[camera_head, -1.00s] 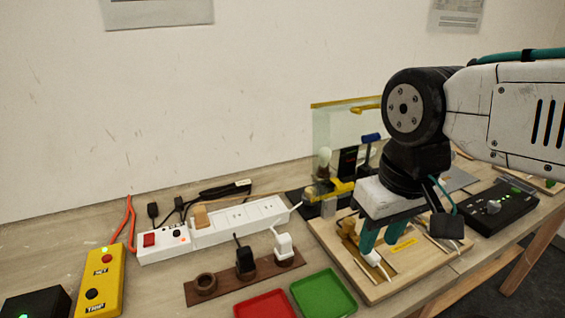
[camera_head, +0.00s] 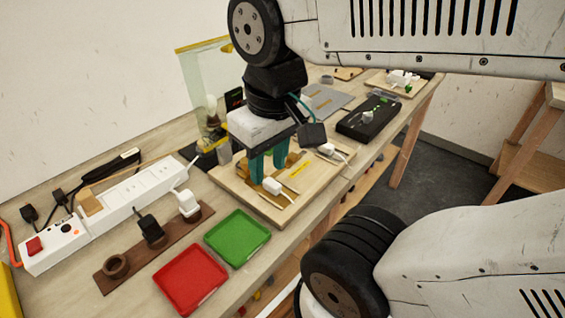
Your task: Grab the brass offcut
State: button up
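My gripper (camera_head: 268,172) points straight down over a wooden board (camera_head: 235,187), with its two teal fingers a little apart and their tips low near the board. A narrow gap shows between the fingers, and I make out nothing held there. Brass-coloured patches show on the board behind and beside the fingers, partly hidden, and I cannot tell whether one is the brass offcut. A white plug (camera_head: 272,186) lies on the board just in front of the fingers.
A green tray (camera_head: 238,238) and a red tray (camera_head: 190,279) lie in front of the board. A brown socket strip (camera_head: 180,233) holds a black plug and a white plug. A black box (camera_head: 368,117) stands right of the board. A clear panel (camera_head: 207,80) stands behind.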

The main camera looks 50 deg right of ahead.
aim_at(292, 158)
jog(key=k, duration=1)
jog(key=u, duration=1.15)
jog(key=i, duration=0.9)
jog(key=z, duration=1.2)
